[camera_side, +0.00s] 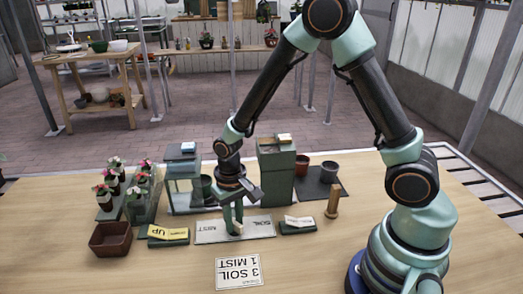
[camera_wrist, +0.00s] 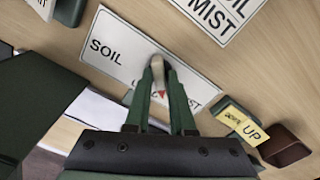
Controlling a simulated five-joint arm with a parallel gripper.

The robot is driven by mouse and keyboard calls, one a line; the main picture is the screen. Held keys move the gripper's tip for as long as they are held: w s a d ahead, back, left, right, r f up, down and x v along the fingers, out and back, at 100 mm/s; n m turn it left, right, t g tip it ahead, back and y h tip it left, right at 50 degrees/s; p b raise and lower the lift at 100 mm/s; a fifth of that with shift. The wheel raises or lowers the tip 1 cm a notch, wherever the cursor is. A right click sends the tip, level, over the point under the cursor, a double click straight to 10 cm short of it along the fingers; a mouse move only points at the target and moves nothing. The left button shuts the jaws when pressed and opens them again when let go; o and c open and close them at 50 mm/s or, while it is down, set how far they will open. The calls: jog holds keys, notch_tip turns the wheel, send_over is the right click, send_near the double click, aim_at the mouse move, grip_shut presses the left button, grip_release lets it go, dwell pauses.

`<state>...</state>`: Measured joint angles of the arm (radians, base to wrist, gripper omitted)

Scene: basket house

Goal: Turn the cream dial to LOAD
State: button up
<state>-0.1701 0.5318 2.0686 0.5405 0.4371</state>
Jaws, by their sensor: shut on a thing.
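The cream dial (camera_side: 238,229) sits on a white label plate (camera_side: 207,233) on the table. My gripper (camera_side: 233,222) reaches down over the plate and is shut on the dial. In the wrist view, the dial (camera_wrist: 157,70) shows as a cream bar between my two green fingertips (camera_wrist: 157,72). The plate (camera_wrist: 118,55) carries SOIL at one end and MIST at the other. A middle word and a red mark (camera_wrist: 162,93) lie partly behind my fingers. I cannot tell exactly which word the dial points at.
A white card (camera_side: 239,271) reads 3 SOIL, 1 MIST. A yellow UP sign (camera_side: 167,233) and a brown tray (camera_side: 110,239) lie left. A green dispenser (camera_side: 276,170) and glass-sided box (camera_side: 183,178) stand behind. A wooden peg (camera_side: 332,202) stands right.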

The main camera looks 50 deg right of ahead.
jog(key=m, duration=0.5)
jog(key=shift+m, duration=0.5)
jog(key=m, duration=0.3)
jog(key=o, duration=1.4)
jog(key=shift+o, duration=0.2)
jog(key=shift+r, duration=0.1)
jog(key=shift+r, duration=3.4)
